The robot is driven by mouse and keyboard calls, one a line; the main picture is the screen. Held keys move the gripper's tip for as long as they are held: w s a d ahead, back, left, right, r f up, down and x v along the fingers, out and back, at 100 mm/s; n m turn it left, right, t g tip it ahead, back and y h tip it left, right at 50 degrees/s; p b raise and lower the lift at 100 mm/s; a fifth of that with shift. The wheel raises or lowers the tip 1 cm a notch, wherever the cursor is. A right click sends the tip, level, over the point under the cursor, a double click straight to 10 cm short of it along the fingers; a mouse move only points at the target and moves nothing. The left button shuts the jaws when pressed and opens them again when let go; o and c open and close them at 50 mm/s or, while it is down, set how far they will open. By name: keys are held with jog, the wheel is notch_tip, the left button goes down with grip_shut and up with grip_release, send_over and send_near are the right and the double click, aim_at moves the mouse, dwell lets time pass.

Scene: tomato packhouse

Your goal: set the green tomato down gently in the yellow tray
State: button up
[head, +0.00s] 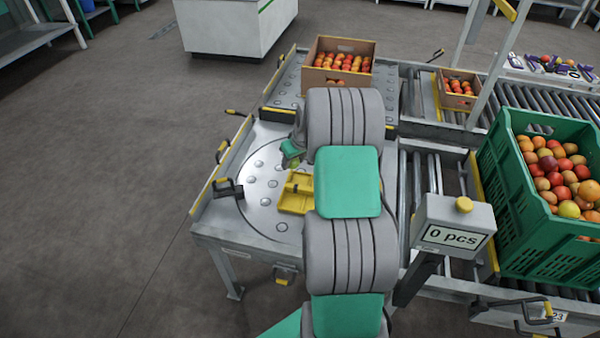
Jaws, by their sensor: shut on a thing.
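My gripper (291,155) is small in the head view, just left of my arm and above the round plate of the table. It is shut on the green tomato (293,164), of which only a small yellow-green part shows below the fingers. The yellow tray (294,205) lies on the round plate, just below the gripper in the picture. My arm hides the tray's right side. The tomato appears apart from the tray, near its far edge; its exact height above the table cannot be told.
A cardboard box of tomatoes (340,83) stands behind the table. A grey display (452,232) reading "0 pcs" stands to the right. A green crate of tomatoes (520,205) and roller conveyors (430,182) lie beyond it. The round plate (262,210) is clear left of the tray.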

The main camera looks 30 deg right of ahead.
aim_at(298, 180)
jog(key=shift+w+d+f+b, duration=0.1)
jog(key=shift+d+f+b, duration=0.5)
jog(key=shift+f, duration=0.8)
jog(key=shift+w+d+f+b, duration=0.1)
jog(key=shift+d+f+b, duration=0.5)
jog(key=shift+f, duration=0.85)
jog(key=shift+d+f+b, duration=0.3)
jog(key=shift+f+b, duration=0.55)
jog(key=shift+f, duration=0.55)
jog(key=shift+f+b, duration=0.5)
jog(key=shift+f, duration=0.15)
jog(key=o, duration=1)
jog(key=c, duration=0.3)
jog(key=shift+r, duration=0.1)
jog(key=shift+r+p, duration=2)
jog(key=shift+r, duration=1.45)
jog(key=shift+r, duration=0.1)
